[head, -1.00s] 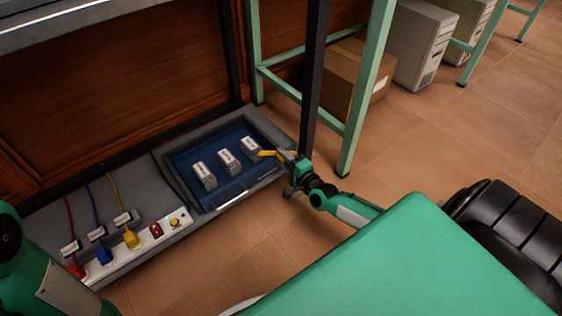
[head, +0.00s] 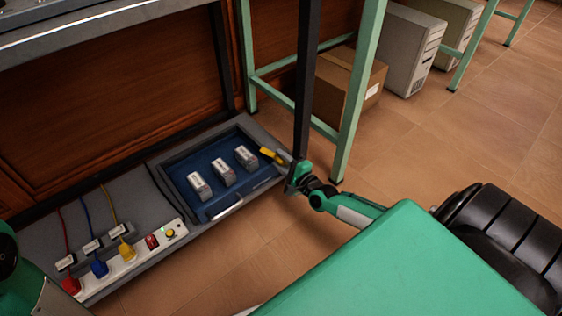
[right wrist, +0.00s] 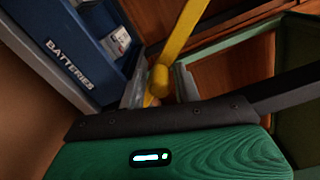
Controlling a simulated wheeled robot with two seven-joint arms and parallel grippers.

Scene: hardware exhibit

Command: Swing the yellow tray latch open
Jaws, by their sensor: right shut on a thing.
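The yellow tray latch (head: 268,153) is at the right end of the blue tray (head: 183,178), its free end pointing toward the back left. It shows as a yellow bar in the right wrist view (right wrist: 187,30), with a round yellow knob at its lower end. My right gripper (head: 288,162) is shut on the latch at its right end, beside the dark table leg. In the right wrist view, a grey finger (right wrist: 134,92) lies beside the knob; the fingers partly hide the grip. Part of my left arm shows at the lower left; its gripper is out of view.
Several white batteries stand in the tray, including one near the latch (head: 246,157). A power strip (head: 140,250) with coloured plugs lies left of it. A black leg (head: 305,90) and green frame leg (head: 358,100) stand close to my right gripper. Open floor lies in front.

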